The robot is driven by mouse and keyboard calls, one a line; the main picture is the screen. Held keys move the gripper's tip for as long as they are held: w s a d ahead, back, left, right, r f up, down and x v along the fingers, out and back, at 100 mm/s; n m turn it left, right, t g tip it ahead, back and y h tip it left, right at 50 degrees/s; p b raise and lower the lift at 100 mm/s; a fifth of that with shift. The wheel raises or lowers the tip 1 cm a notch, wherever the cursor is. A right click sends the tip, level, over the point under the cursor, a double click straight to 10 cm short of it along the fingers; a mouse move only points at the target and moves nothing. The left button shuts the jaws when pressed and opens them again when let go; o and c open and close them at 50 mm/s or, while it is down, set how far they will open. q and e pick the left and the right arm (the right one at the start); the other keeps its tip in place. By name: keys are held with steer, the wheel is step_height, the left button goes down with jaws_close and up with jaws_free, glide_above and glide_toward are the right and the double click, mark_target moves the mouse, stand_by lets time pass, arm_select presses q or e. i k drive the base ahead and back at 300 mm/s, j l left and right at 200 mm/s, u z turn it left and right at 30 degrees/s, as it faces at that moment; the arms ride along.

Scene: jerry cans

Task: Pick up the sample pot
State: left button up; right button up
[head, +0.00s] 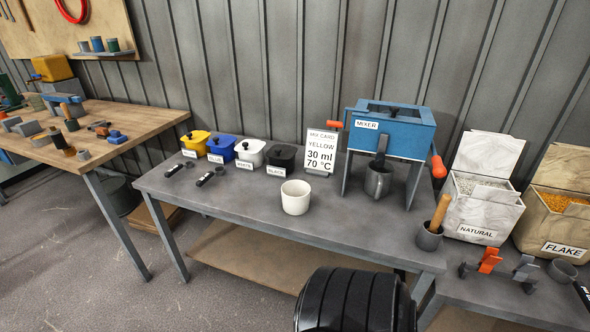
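A white, open-topped pot (295,198), which looks like the sample pot, stands upright near the front edge of the grey table (240,206) in the head view. It stands in front of the mix card (320,152), which reads YELLOW, 30 ml, 70 °C. Nothing touches the pot and its outside is in clear view. Neither of my grippers shows in the head view.
Behind the pot are yellow (195,143), blue (221,148), white (249,153) and black (280,158) tubs. To its right is the blue mixer (390,132) with a grey metal mug (377,182) beneath. NATURAL (480,205) and FLAKE (556,225) bins stand far right.

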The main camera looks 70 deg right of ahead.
mark_target(296, 194)
steer(key=z, duration=2.15)
